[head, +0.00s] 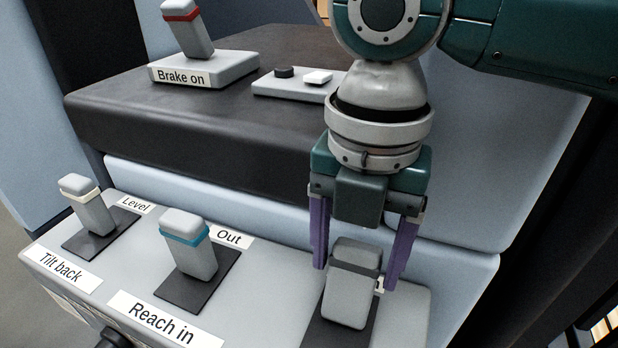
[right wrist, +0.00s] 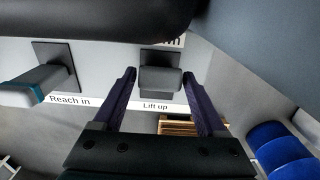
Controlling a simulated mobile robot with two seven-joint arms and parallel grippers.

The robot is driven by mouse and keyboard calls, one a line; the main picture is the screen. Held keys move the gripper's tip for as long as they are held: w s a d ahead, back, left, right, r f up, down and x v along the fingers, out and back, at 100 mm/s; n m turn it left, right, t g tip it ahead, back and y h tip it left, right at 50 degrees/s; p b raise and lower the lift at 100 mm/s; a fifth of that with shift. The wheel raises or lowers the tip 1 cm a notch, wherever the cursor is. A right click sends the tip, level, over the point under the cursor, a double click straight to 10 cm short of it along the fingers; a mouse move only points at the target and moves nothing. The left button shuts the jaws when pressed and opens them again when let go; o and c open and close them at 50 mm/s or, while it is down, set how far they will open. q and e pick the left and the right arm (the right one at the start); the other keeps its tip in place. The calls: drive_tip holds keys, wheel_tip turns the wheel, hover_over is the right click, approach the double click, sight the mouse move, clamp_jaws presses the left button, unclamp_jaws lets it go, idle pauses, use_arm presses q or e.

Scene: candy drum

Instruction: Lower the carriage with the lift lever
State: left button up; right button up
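The lift lever (head: 349,300) is a grey block handle with a black band on a dark base plate, at the lower right of the console in the head view. It also shows in the right wrist view (right wrist: 160,79) above a "Lift up" label (right wrist: 155,106). My right gripper (head: 359,272) points down over this lever, with its purple fingers apart on either side of it. The fingers also straddle the lever in the right wrist view (right wrist: 164,78). I cannot tell whether either finger touches it. My left gripper is not in view. The carriage cannot be made out.
The reach lever (head: 189,249) with a blue band stands left of the lift lever. The tilt lever (head: 89,208) with a cream band is farther left. A red-banded brake lever (head: 188,30), labelled "Brake on", stands on the dark ledge (head: 200,120) behind.

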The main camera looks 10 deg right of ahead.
clamp_jaws()
idle(0.4)
